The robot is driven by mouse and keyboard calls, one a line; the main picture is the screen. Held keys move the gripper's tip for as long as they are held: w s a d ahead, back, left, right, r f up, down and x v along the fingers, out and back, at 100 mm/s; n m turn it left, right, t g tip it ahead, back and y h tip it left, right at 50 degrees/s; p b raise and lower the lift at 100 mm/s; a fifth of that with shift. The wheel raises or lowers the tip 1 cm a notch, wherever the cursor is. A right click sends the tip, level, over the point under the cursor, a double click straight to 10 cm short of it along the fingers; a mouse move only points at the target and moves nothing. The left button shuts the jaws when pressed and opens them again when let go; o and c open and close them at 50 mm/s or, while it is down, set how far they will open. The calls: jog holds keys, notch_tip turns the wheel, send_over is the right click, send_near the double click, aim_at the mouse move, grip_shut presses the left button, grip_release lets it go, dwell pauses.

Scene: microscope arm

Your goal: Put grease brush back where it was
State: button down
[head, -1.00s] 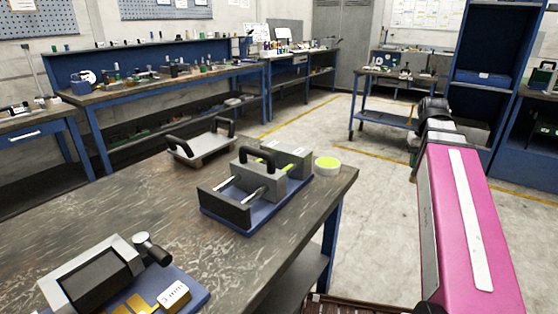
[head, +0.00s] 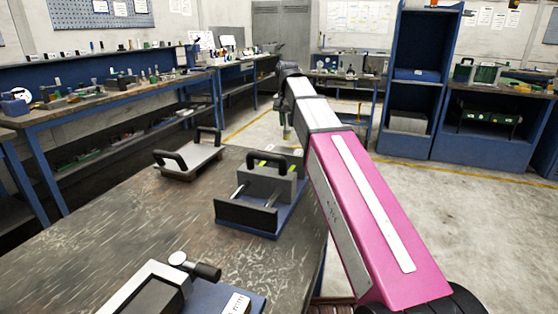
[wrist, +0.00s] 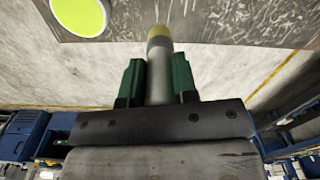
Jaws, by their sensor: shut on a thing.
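The grease brush (wrist: 160,75), a grey rod with a yellow band at its far end, stands between the green fingers of my gripper (wrist: 158,85) in the wrist view. The gripper is shut on it. In the head view my gripper (head: 287,128) is small and dark, held near the far right edge of the workbench, past the grey block fixture (head: 268,184). The brush cannot be made out clearly there. A round tub with a yellow-green top (wrist: 80,13) is at the upper left of the wrist view. My arm seems to hide it in the head view.
The fixture has a black handle and a blue base on the scratched workbench (head: 130,225). A plate with two black handles (head: 188,160) lies left of it. A boxy device (head: 150,290) sits at the near edge. Open floor (head: 440,210) lies to the right.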

jog(key=f, duration=0.3)
jog(key=a+f, duration=0.1)
jog(key=f, duration=0.2)
jog(key=a+f, duration=0.1)
jog(key=f, duration=0.2)
jog(key=shift+w+a+f, duration=0.1)
jog(key=shift+w+f, duration=0.1)
jog(key=shift+w, duration=0.2)
jog(key=c, duration=0.9)
grip_release()
jog(key=shift+f, duration=0.1)
notch_tip(320, 180, up, 12)
